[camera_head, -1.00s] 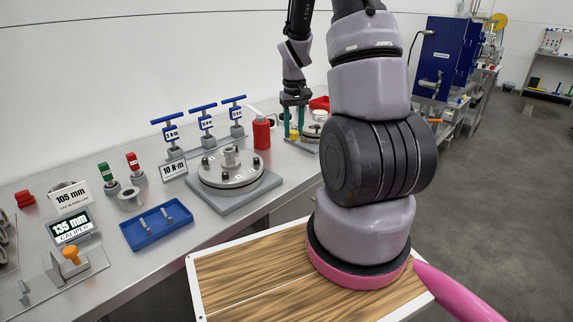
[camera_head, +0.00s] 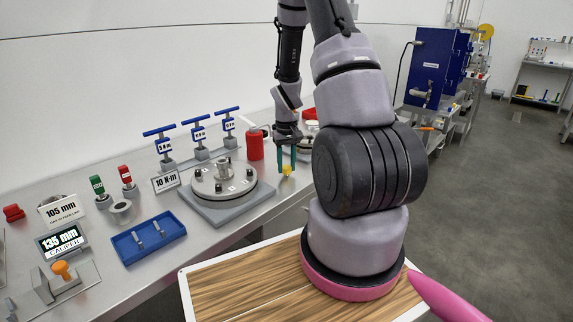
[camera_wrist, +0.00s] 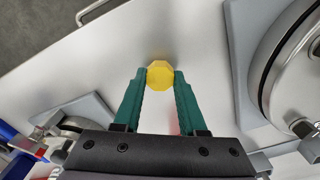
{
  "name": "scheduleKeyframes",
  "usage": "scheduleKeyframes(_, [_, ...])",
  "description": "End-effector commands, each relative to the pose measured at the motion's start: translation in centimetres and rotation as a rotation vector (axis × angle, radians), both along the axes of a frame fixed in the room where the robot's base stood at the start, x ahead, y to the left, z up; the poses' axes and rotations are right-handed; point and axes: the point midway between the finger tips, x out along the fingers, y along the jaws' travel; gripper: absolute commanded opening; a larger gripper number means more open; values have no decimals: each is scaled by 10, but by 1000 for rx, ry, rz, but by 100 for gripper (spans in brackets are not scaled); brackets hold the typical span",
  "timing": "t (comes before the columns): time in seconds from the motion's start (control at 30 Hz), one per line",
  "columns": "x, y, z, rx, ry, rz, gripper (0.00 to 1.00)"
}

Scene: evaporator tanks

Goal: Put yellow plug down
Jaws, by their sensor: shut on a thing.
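The yellow plug (camera_wrist: 160,75) is between the two green fingertips of my gripper (camera_wrist: 160,88) in the wrist view, and the jaws are shut on it. In the head view the plug (camera_head: 287,170) shows small and yellow under the fingers of my gripper (camera_head: 286,162). It is over the bench near its front edge, right of the grey flange disc and in front of the red can. I cannot tell whether its underside touches the bench top.
The round flange (camera_head: 222,183) on its grey base plate stands left of the plug. A red can (camera_head: 256,146) stands behind. The blue tray (camera_head: 148,237), caliper display (camera_head: 62,241) and blue-handled T-tools (camera_head: 198,132) are farther left. Bare bench (camera_wrist: 190,30) surrounds the plug.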

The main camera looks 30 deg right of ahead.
Motion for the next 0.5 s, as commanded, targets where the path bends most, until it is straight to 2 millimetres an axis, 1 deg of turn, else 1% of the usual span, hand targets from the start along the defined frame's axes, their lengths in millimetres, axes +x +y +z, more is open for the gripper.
scheduleKeyframes(0.03, [0,0,0,0,0,0,52])
scheduleKeyframes(0.07, [0,0,0,0,0,0,64])
scheduleKeyframes(0.1, [0,0,0,0,0,0,71])
scheduleKeyframes(0.37, [0,0,0,0,0,0,71])
scheduleKeyframes(0.5, [1,0,7,0,-2,-1,71])
